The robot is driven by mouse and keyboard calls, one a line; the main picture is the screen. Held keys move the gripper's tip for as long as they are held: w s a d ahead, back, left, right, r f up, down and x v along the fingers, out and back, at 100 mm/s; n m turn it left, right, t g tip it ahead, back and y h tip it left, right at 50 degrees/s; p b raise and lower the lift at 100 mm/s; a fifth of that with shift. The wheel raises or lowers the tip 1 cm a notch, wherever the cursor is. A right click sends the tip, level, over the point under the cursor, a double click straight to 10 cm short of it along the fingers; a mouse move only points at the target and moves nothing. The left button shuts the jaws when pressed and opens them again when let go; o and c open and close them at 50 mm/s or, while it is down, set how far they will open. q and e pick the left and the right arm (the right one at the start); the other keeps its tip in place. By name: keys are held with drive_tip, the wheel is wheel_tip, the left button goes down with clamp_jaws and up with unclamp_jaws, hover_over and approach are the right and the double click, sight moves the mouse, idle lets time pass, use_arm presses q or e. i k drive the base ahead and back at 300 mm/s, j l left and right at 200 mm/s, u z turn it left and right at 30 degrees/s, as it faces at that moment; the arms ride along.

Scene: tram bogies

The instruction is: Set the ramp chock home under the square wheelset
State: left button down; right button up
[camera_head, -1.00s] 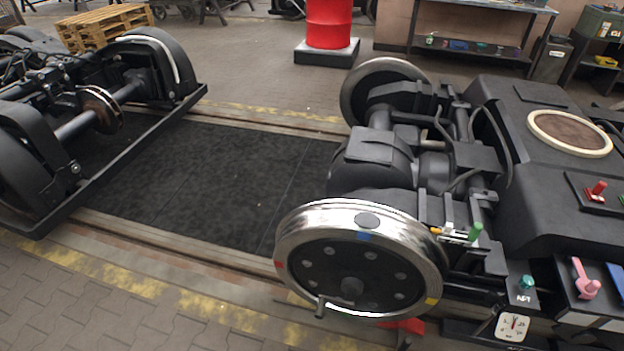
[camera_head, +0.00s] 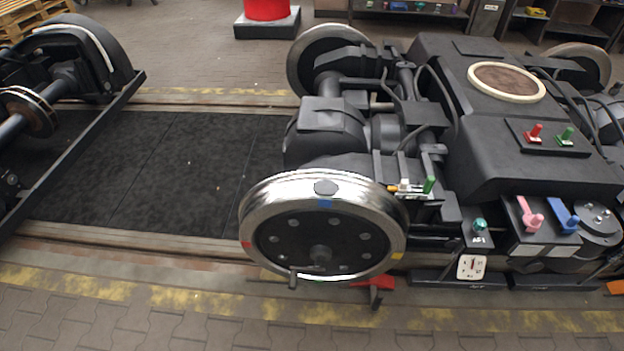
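A red wedge-like piece (camera_head: 372,282), which looks like the ramp chock, sits low by the near rail just right of the foot of the near steel wheel (camera_head: 322,235). A dark stem hangs below it. I cannot tell whether it touches the wheel. The near wheel has a bright rim, a dark bolted face and small blue, red and yellow marks. The far wheel (camera_head: 318,62) of the same bogie shows behind it. I cannot tell which wheelset is meant by square. An orange piece (camera_head: 614,287) is cut off at the right edge. Neither gripper shows.
The black bogie frame (camera_head: 490,130) fills the right, with red, green, pink and blue levers and a dial (camera_head: 471,267). Another bogie (camera_head: 60,90) stands at left. A dark floor panel (camera_head: 150,170) and the paved front strip (camera_head: 150,325) are clear. A red drum stands behind.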

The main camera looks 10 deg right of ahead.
sight(384, 281)
drive_tip(key=k+z, duration=0.2)
drive_tip(key=z, duration=0.8)
